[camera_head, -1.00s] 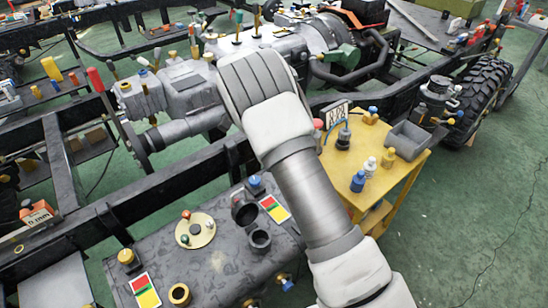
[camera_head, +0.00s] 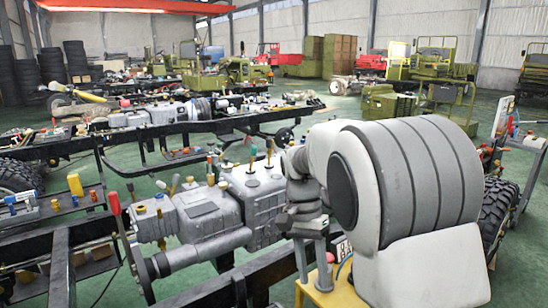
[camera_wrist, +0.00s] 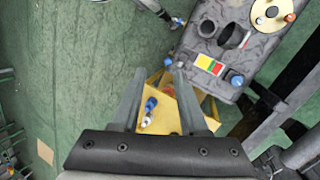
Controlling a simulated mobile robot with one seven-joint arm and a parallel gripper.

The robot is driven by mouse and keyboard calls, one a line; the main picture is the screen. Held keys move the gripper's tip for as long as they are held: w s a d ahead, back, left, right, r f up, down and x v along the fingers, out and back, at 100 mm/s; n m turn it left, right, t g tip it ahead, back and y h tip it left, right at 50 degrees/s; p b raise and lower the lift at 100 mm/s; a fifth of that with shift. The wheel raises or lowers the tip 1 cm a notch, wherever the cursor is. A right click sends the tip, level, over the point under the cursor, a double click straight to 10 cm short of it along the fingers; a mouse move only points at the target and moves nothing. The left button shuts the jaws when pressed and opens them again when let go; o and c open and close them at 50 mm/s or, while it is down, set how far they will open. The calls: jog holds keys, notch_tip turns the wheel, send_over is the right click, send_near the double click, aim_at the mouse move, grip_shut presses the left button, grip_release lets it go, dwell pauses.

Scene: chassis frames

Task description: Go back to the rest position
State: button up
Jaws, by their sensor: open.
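My gripper (camera_head: 313,280) hangs fingers-down at the end of my white and grey arm, in front of the chassis. In the wrist view my gripper (camera_wrist: 154,78) is open, with two grey fingers apart and nothing seen held between them. Below the fingers is the yellow table (camera_wrist: 192,112), with a small blue-capped bottle (camera_wrist: 150,106) showing in the gap. My arm covers much of the right side of the head view and hides most of the yellow table (camera_head: 342,295).
A dark grey tank (camera_wrist: 225,55) with round openings and a red-yellow-green label lies beside the table. The black chassis frame (camera_head: 75,150) and grey gearbox (camera_head: 210,215) stand left of my gripper. A large tyre (camera_head: 498,212) is at right.

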jog(key=s+d+r+n+t+p, duration=0.2)
jog(key=s+d+r+n+t, duration=0.1)
jog(key=s, duration=0.6)
jog(key=s+d+r+n+t+y+p, duration=0.1)
jog(key=s+d+r+n+t, duration=0.2)
jog(key=s+r+t, duration=0.3)
jog(key=s+r+n, duration=0.1)
jog(key=s+r, duration=0.1)
jog(key=s, duration=0.1)
jog(key=shift+s+n+y+p, duration=0.3)
jog(key=shift+s+p, duration=0.05)
jog(key=shift+p, duration=0.05)
jog(key=shift+d+r, duration=0.1)
jog(key=shift+d, duration=0.05)
dwell(1.2)
